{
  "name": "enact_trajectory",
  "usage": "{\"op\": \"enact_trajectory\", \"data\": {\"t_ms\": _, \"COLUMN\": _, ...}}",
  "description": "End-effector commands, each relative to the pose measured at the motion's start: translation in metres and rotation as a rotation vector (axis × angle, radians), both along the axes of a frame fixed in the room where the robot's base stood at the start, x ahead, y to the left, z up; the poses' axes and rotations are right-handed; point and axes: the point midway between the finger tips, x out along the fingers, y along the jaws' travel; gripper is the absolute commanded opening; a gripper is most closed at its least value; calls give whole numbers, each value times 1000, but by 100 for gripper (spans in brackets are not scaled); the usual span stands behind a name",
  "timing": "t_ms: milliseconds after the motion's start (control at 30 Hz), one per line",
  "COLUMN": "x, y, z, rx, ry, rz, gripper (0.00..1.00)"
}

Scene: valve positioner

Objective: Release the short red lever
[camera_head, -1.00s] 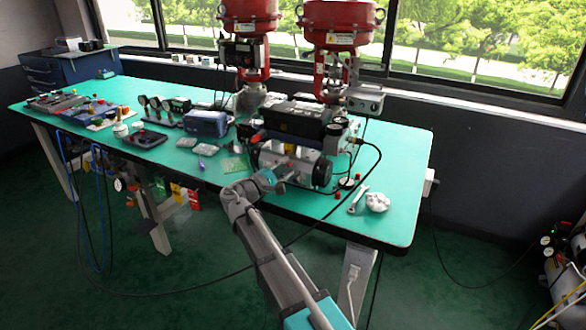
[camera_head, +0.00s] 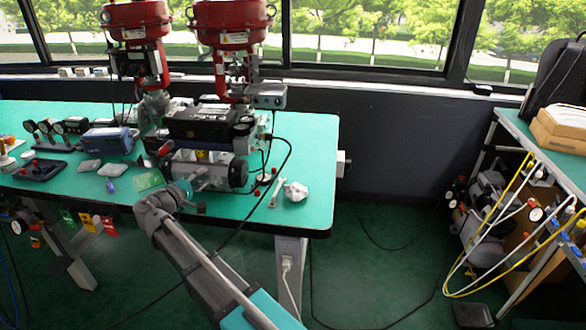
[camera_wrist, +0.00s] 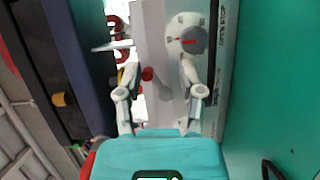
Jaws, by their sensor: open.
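My gripper (camera_wrist: 159,66) is open, with its two pale fingers apart in the wrist view. A small round red piece (camera_wrist: 147,73) shows between the fingers, close to the left one; I cannot tell whether it is the short red lever's end. No finger visibly closes on it. A grey round dial with a red mark (camera_wrist: 190,40) lies beyond the right fingertip. In the head view my gripper (camera_head: 203,180) is at the front of the grey cylindrical actuator (camera_head: 239,172) on the green bench. The lever cannot be made out clearly there.
The black positioner box (camera_head: 197,123) stands behind the actuator, below two red valve heads (camera_head: 232,12). A wrench (camera_head: 278,192) and a white crumpled lump (camera_head: 296,191) lie to the right on the bench (camera_head: 318,160). A black cable loops beside the actuator.

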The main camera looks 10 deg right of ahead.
Motion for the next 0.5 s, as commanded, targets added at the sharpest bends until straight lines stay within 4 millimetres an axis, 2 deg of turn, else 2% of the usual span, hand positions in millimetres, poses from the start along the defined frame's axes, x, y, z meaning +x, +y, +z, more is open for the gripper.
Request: {"op": "enact_trajectory", "data": {"t_ms": 500, "x": 0, "y": 0, "z": -10, "rx": 377, "ry": -136, "rz": 0, "gripper": 50}}
